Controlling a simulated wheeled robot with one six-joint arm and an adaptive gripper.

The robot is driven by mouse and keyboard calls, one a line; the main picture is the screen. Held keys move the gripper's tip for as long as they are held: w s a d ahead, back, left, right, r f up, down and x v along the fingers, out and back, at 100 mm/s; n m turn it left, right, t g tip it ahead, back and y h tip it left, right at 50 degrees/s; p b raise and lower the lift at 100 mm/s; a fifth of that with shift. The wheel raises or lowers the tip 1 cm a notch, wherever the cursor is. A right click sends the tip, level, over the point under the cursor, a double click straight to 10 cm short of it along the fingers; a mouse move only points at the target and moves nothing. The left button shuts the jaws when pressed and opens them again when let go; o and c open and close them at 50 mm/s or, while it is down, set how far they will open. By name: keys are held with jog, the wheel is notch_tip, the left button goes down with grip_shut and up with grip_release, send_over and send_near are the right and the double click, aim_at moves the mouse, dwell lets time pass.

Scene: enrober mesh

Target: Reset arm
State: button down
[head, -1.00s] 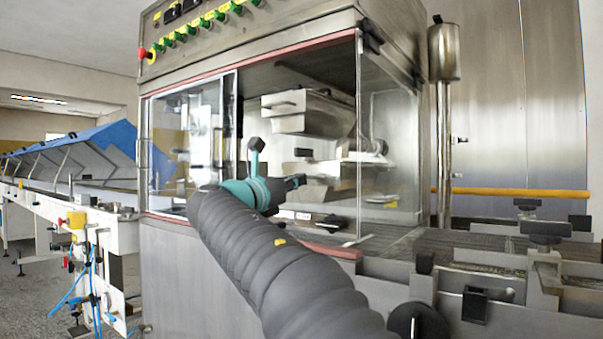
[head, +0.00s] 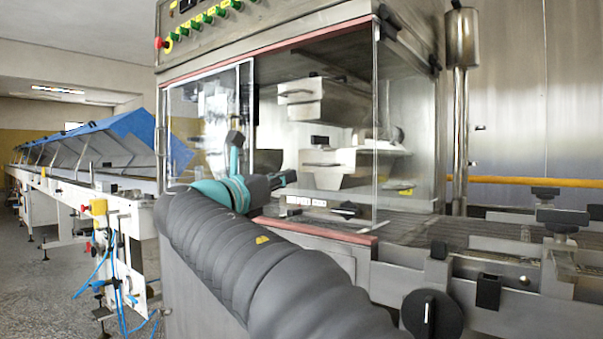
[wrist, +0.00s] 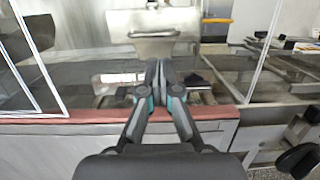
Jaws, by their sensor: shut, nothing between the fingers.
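My gripper (wrist: 159,68) shows in the wrist view with its two dark fingers together, shut and empty. It points at the open front of the enrober, above the red sill (wrist: 95,115). In the head view my gripper (head: 286,178) is small, at the end of my teal and grey arm, in front of the machine's opening. The enrober cabinet (head: 205,262) is stainless steel with clear panels. The mesh belt (head: 420,228) runs out of it to the right. I cannot tell from the head view how far the fingertips are from the opening.
A clear sliding door (head: 205,125) stands left of the opening, and a clear side panel (head: 405,130) stands to its right. A black knob (head: 430,313) sticks out at the lower right. A long conveyor with blue covers (head: 130,140) stands at the left.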

jog(key=r+v, duration=0.1)
jog(key=v, duration=0.4)
jog(key=w+a+f+m+g+y, duration=0.25)
jog(key=f+m+y, duration=0.2)
jog(key=f, duration=0.95)
jog(key=s+d+f+m+g+y, duration=0.1)
jog(key=s+d+f+m+g, duration=0.15)
jog(key=f, duration=0.45)
jog(key=s+d+f+m+g+y, duration=0.2)
jog(key=s+d+f+m, duration=0.1)
jog(key=f, duration=0.3)
jog(key=s+d+f+m+g+y, duration=0.2)
jog(key=s+d+f+m, duration=0.4)
jog(key=s+d+m, duration=0.3)
jog(key=s+d+f+m+g+y, duration=0.1)
jog(key=s+d+f+m, duration=0.6)
jog(key=s+d, duration=0.8)
jog(key=m+y, duration=0.1)
jog(key=m, duration=0.2)
jog(key=shift+s+d+g+p, duration=0.25)
jog(key=shift+g+p, duration=0.15)
